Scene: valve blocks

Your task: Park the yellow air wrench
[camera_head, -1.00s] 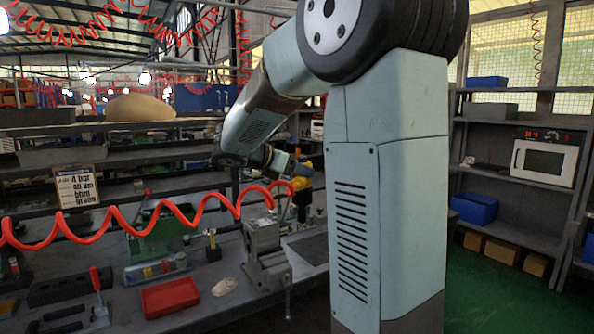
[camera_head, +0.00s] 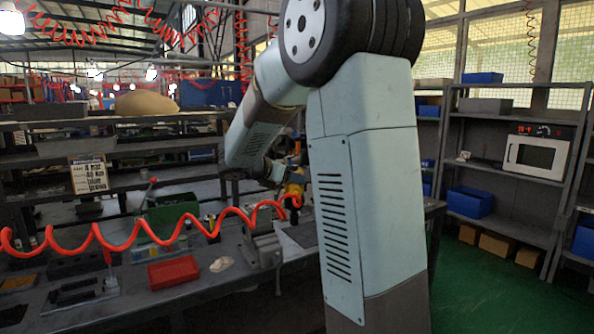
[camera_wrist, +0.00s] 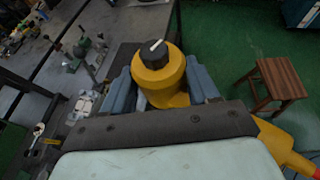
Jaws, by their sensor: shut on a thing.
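The yellow air wrench (camera_wrist: 160,75) is held between the two blue-grey fingers of my gripper (camera_wrist: 162,90) in the wrist view. Its round yellow head with a black knob and a pale pointer faces the camera. In the head view the wrench (camera_head: 293,186) shows only partly, behind my arm, above the workbench (camera_head: 215,285). The red coiled air hose (camera_head: 160,236) runs from near the wrench to the left. My gripper is mostly hidden in the head view. No parking holder can be made out for certain.
A grey vise-like block (camera_head: 262,245) stands on the bench below the wrench. A red tray (camera_head: 173,272) lies to its left. In the wrist view, a wooden stool (camera_wrist: 277,82) stands on the green floor. Shelves with a microwave (camera_head: 538,156) stand at right.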

